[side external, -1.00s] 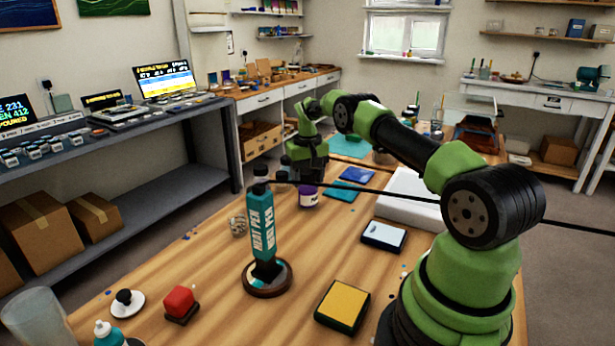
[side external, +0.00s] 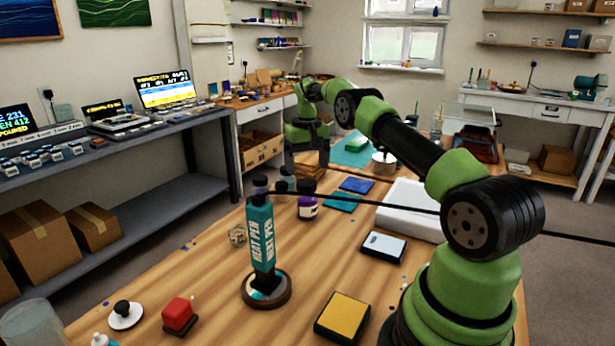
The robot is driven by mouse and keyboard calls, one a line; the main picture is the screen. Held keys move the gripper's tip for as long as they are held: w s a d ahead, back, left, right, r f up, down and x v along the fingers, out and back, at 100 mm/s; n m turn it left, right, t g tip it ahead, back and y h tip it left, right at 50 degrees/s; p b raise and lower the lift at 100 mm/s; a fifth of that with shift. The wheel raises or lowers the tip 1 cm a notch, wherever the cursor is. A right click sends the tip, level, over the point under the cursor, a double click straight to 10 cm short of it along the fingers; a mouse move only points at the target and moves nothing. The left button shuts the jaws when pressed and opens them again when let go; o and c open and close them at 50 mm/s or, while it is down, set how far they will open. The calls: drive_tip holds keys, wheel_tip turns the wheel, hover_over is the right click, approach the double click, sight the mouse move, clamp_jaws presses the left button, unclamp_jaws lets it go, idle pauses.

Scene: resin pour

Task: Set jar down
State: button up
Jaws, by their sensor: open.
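A small purple jar (side external: 308,208) with a pale label and a dark lid stands upright on the wooden table, right of the heat pen. The jar looks clear of the fingers, but the exact gap is hard to judge from this side.
The teal heat pen (side external: 262,240) stands on a round base in front of the jar. A small greenish bottle (side external: 286,181) is close behind. Blue and teal pads (side external: 343,203), a scale (side external: 383,246) and a metal pot (side external: 384,163) lie to the right. A dark cable crosses the view.

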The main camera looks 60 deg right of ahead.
drive_tip(key=s+a+r+n+t, duration=0.1)
drive_tip(key=s+a+r+t, duration=0.1)
drive_tip(key=a+r, duration=0.75)
drive_tip(key=s+a+r+n+t, duration=0.2)
drive_tip(key=a+r, duration=0.7)
drive_tip(key=r, duration=0.2)
drive_tip(key=s+a+f+t+y, duration=0.1)
drive_tip(key=s+a, duration=0.4)
drive_tip(key=s, duration=0.4)
drive_tip(key=s+a+f+t+y, duration=0.1)
drive_tip(key=s+a+t, duration=0.1)
drive_tip(key=s+a, duration=0.4)
drive_tip(key=s, duration=0.3)
drive_tip(key=shift+s+f+n, duration=0.3)
drive_tip(key=shift+f+n, duration=0.05)
drive_tip(key=shift+n, duration=0.05)
